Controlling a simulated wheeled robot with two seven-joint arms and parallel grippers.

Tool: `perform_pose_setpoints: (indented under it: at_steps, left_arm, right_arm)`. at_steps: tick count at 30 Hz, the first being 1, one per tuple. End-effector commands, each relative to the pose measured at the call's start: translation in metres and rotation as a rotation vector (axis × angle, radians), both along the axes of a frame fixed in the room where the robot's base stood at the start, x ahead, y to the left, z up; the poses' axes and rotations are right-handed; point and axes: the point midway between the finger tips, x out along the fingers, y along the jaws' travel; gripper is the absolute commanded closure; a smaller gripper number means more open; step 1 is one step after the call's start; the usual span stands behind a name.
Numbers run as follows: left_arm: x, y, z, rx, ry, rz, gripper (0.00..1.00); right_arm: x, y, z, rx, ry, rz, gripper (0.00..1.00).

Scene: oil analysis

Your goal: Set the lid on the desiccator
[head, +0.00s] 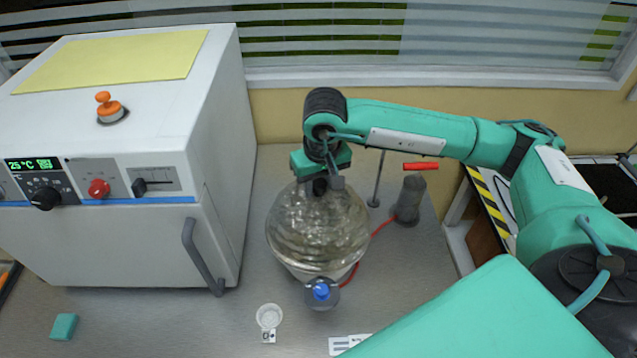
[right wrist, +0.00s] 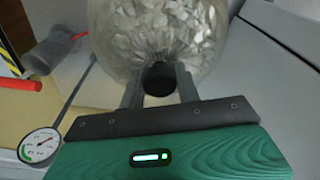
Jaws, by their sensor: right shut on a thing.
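The clear glass lid (head: 318,232) is a wide dome with a black knob on top. My right gripper (head: 322,184) comes from above and is shut on the knob, which shows between the fingers in the right wrist view (right wrist: 159,79). The dome also fills the top of that view (right wrist: 160,35). The desiccator's body is mostly hidden beneath the dome; a pale lower part (head: 300,273) shows at its front edge. I cannot tell whether the lid touches the body. My left gripper is not in view.
A white oven (head: 225,130) stands close on the left, its door handle (head: 200,258) jutting out. A blue-capped part (head: 321,292) and a small clear dish (head: 269,316) are in front. A grey cylinder (head: 409,200) with a red hose, a rod stand (head: 377,180) and a gauge (right wrist: 38,146) are nearby.

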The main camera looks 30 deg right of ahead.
Motion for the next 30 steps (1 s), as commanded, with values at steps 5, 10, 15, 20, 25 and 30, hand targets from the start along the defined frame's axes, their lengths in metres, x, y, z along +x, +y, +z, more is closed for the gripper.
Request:
perform_pose_setpoints:
  at_steps: [5,10,15,20,25,30]
  left_arm:
    - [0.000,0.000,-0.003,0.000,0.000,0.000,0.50]
    - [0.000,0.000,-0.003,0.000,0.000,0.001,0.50]
    - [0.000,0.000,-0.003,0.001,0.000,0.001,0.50]
    - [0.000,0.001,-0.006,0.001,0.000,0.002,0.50]
    - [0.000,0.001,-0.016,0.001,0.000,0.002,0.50]
    - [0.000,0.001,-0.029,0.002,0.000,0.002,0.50]
  right_arm:
    - [0.001,0.000,-0.002,0.001,-0.002,0.000,0.65]
    - [0.000,0.000,-0.001,0.000,-0.001,0.000,0.41]
    - [0.000,0.000,-0.003,-0.001,0.001,0.000,0.41]
    - [0.000,0.000,0.002,0.000,-0.001,0.000,0.41]
    - [-0.003,0.000,0.025,0.000,-0.006,0.002,0.41]
    - [-0.007,0.001,0.062,0.000,-0.007,0.001,0.41]
